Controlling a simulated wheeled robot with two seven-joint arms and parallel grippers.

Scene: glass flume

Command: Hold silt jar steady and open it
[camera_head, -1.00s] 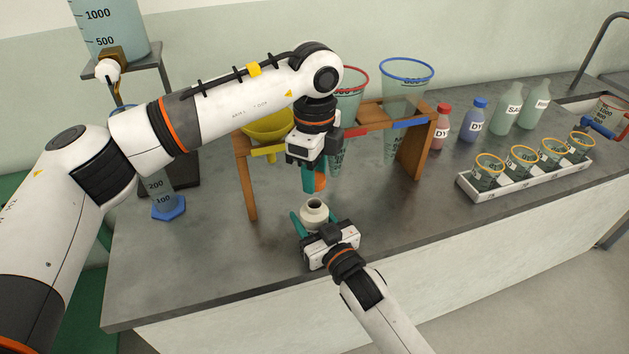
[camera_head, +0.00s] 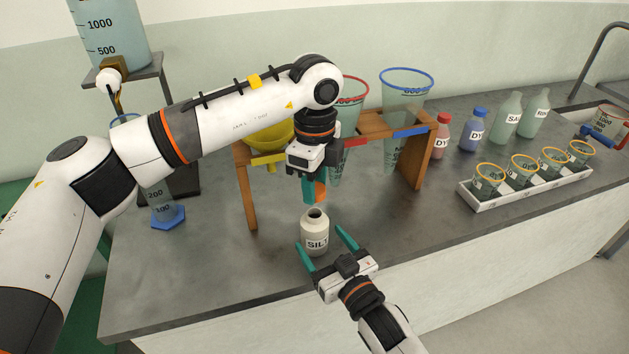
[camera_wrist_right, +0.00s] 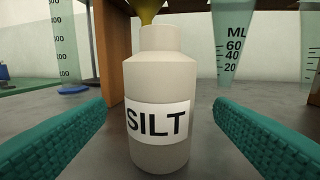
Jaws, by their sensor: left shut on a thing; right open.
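The silt jar (camera_head: 315,238) is a cream bottle with a SILT label, standing upright on the grey bench. Its dark mouth is uncovered. It also fills the middle of the right wrist view (camera_wrist_right: 160,80). My left gripper (camera_head: 314,192) is above the jar's mouth, pointing down, shut on an orange cap (camera_head: 321,190) that is partly hidden by the fingers. The cap is clear of the jar. My right gripper (camera_head: 321,241) is open at the jar's front, one teal finger on each side, with gaps between the fingers and the jar in the wrist view.
A wooden rack (camera_head: 414,155) with a yellow funnel (camera_head: 268,138) and clear cones stands behind the jar. A white tray (camera_head: 530,188) of small cups is at the right, with dye bottles (camera_head: 472,125) behind it. The bench front left is clear.

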